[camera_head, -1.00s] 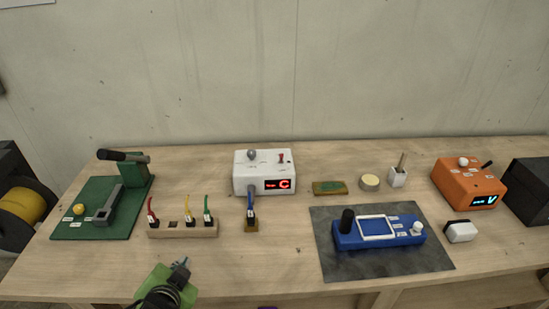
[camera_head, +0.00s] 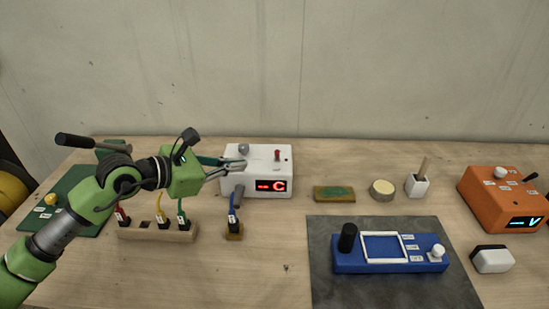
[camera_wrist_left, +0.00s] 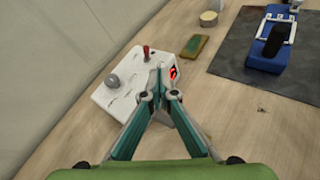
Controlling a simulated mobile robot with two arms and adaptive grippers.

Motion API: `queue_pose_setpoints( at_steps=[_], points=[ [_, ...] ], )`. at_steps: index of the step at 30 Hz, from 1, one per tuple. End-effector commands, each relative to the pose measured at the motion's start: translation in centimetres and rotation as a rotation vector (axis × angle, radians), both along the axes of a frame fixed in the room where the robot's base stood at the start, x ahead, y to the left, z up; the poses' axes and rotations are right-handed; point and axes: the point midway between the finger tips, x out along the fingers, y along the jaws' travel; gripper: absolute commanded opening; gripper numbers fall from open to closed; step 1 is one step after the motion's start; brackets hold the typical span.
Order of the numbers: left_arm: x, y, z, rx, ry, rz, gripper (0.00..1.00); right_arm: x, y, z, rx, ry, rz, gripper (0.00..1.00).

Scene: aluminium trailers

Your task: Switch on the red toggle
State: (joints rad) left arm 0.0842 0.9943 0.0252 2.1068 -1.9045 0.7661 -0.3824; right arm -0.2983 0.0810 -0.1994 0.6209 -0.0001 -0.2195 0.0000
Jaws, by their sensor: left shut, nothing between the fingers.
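The red toggle (camera_head: 277,155) stands on top of the white box (camera_head: 284,170), toward its right side. In the left wrist view the toggle (camera_wrist_left: 147,51) sticks up from the far part of the box (camera_wrist_left: 122,68). My left gripper (camera_head: 243,165) is shut and empty, with its fingertips over the left half of the box, left of the toggle. My right gripper is not in view.
A grey knob (camera_head: 243,149) sits on the box beside my fingers. A red display (camera_head: 271,186) is on its front. A wooden socket strip (camera_head: 150,234) with plugs is below my arm. A blue device (camera_head: 350,266) lies on a dark mat to the right.

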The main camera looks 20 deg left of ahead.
Motion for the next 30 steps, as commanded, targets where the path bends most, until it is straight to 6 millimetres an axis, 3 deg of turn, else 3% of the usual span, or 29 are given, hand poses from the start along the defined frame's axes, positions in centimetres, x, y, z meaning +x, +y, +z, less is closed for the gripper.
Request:
queue_pose_setpoints(
  at_steps=[3, 8, 20, 30],
  points=[
    [0.5, 2.7, -1.1, 0.137, 0.018, 0.03, 0.0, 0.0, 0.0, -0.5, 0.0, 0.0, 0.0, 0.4],
    [0.5, 3.7, -1.4, 0.184, 0.029, 0.043, 0.0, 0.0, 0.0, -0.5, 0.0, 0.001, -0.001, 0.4],
    [1.2, 3.3, -1.6, 0.175, 0.028, 0.042, 0.0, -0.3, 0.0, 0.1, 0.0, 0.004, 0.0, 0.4],
    [6.2, 0.7, -4.3, 0.17, 0.029, 0.041, 0.0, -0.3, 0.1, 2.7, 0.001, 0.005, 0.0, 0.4]
  ],
)
